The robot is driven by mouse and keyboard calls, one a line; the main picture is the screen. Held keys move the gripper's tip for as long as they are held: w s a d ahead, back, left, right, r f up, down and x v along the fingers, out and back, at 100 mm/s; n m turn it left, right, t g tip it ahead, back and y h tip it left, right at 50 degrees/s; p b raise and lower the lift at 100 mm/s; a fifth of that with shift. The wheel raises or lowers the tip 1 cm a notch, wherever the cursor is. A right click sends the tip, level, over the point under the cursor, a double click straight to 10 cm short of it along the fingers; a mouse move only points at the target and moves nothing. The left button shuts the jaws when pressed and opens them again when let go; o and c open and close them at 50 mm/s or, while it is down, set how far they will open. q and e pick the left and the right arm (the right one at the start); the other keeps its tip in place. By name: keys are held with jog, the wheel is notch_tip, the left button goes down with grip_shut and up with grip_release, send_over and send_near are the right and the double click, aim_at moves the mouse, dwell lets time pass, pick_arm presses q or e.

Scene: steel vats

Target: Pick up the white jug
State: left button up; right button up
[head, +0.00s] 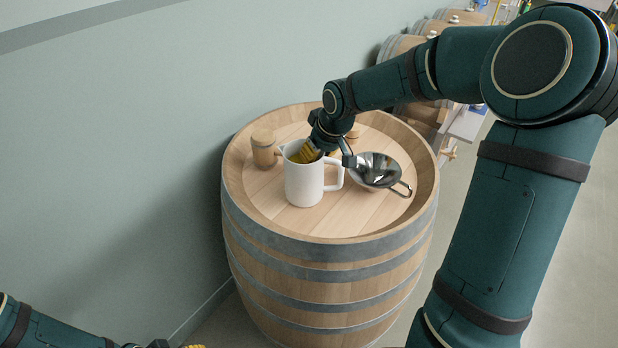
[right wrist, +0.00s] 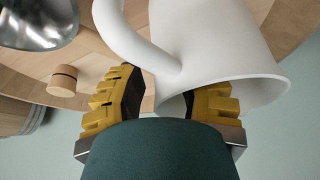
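The white jug (head: 305,182) stands upright on the wooden barrel top (head: 340,222), with its handle to the right. My right gripper (head: 326,157) reaches down at its rim from above. In the right wrist view the jug (right wrist: 215,40) fills the upper right. There the right gripper (right wrist: 163,97) is open, with one yellow-padded finger at the mouth, seemingly inside, and the other outside near the handle. A gap shows between the fingers and the jug wall. Of my left gripper (head: 178,345), only a bit shows at the bottom edge of the head view.
A steel funnel-like bowl with a handle (head: 378,170) sits right of the jug. A wooden cylinder (head: 264,150) stands to its left, and a smaller wooden piece (right wrist: 62,81) lies behind. The barrel's raised rim surrounds them. The front of the top is clear; more barrels stand behind.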

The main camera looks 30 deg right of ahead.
grip_shut()
jog(key=shift+r, duration=0.25)
